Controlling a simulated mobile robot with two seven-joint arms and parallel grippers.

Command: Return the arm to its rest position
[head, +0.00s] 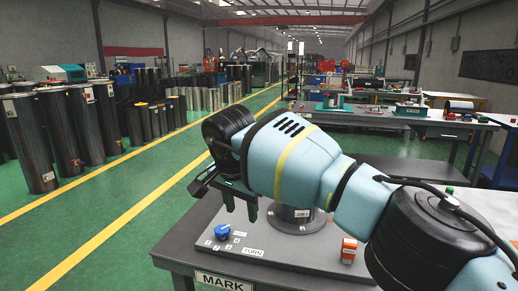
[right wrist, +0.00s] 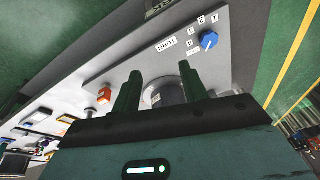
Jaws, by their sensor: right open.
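My right arm reaches in from the right in the head view. My right gripper (head: 239,207) is open, with its dark green fingers pointing down above the left part of the workbench. In the right wrist view the two fingers of my right gripper (right wrist: 160,76) stand apart with nothing held. A grey flanged cylinder (head: 295,214) stands on the light plate, partly hidden behind my arm. In the right wrist view the cylinder (right wrist: 163,96) shows beyond the fingers. My left gripper is not in view.
The workbench (head: 180,246) has a "MARK" label on its front edge. Its light plate (head: 290,252) carries a blue knob (head: 222,231) with numbered labels and an orange block (head: 348,250). Dark cylinders (head: 88,125) stand on the floor at left. Green floor lies open left of the bench.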

